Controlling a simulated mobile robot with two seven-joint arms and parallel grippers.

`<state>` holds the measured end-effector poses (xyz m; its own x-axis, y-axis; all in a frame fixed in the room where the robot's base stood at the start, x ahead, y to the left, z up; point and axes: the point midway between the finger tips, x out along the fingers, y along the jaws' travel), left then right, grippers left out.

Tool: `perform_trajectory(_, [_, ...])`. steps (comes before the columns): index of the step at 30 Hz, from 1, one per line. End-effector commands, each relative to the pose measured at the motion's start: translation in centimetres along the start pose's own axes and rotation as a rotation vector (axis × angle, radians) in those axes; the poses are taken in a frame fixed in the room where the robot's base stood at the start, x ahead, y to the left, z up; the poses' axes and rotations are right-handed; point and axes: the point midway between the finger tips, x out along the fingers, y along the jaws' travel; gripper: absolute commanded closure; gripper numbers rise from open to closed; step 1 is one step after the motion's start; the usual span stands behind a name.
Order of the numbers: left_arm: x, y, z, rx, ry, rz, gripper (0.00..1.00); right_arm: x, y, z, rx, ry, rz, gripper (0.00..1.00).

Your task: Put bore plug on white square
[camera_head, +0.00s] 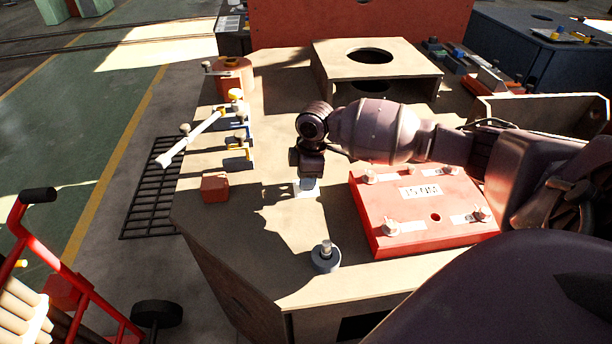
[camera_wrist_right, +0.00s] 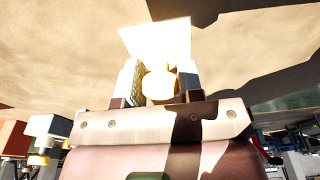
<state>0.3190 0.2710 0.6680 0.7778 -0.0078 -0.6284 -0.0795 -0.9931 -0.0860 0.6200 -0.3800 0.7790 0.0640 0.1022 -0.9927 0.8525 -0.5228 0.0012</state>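My right gripper (camera_head: 308,180) points down over the white square (camera_head: 303,194) on the beige bench top. In the right wrist view, the gripper (camera_wrist_right: 160,82) has its two fingers against the sides of a round, brightly lit piece (camera_wrist_right: 160,86), which I take to be the bore plug. The white square (camera_wrist_right: 157,40) lies just beyond it in that view. In the head view the gripper mostly hides the piece, and I cannot tell whether it touches the square. My left gripper is not in view.
A grey disc with an upright metal pin (camera_head: 325,260) stands near the front edge. A red plate with knobs (camera_head: 400,225) lies close on the right. A small red block (camera_head: 214,188) and a white-handled lever (camera_head: 190,140) are on the left. A raised box with a hole (camera_head: 400,58) stands behind.

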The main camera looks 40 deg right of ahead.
Motion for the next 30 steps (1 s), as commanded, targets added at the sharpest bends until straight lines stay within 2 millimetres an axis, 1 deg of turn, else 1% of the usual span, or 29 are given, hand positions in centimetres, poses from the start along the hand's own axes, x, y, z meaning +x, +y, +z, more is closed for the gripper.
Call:
perform_trajectory(1, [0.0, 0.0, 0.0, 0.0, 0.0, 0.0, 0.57, 0.0, 0.0, 0.0, 0.0, 0.0, 0.0, 0.6])
perform_trajectory(3, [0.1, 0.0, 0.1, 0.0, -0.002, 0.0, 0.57, 0.0, 0.0, 0.0, 0.0, 0.0, -0.001, 0.49])
perform_trajectory(5, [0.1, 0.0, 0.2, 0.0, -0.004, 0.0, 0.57, 0.0, 0.0, 0.0, 0.0, 0.0, -0.001, 0.4])
perform_trajectory(13, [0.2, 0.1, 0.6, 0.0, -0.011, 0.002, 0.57, 0.0, 0.0, 0.0, 0.0, -0.001, -0.001, 0.4])
perform_trajectory(16, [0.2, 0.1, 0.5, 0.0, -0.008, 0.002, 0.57, -0.6, 0.0, 0.0, 0.0, -0.001, 0.0, 0.4])
perform_trajectory(20, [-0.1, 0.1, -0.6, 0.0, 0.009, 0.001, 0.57, -2.5, 0.1, -0.1, 0.0, 0.002, 0.006, 0.4])
perform_trajectory(24, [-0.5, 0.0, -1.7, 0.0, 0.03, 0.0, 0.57, -5.3, 0.1, -0.1, -0.002, 0.004, 0.008, 0.4])
perform_trajectory(30, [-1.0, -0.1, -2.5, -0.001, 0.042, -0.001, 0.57, -9.1, 0.1, -0.1, -0.001, 0.004, 0.007, 0.4])
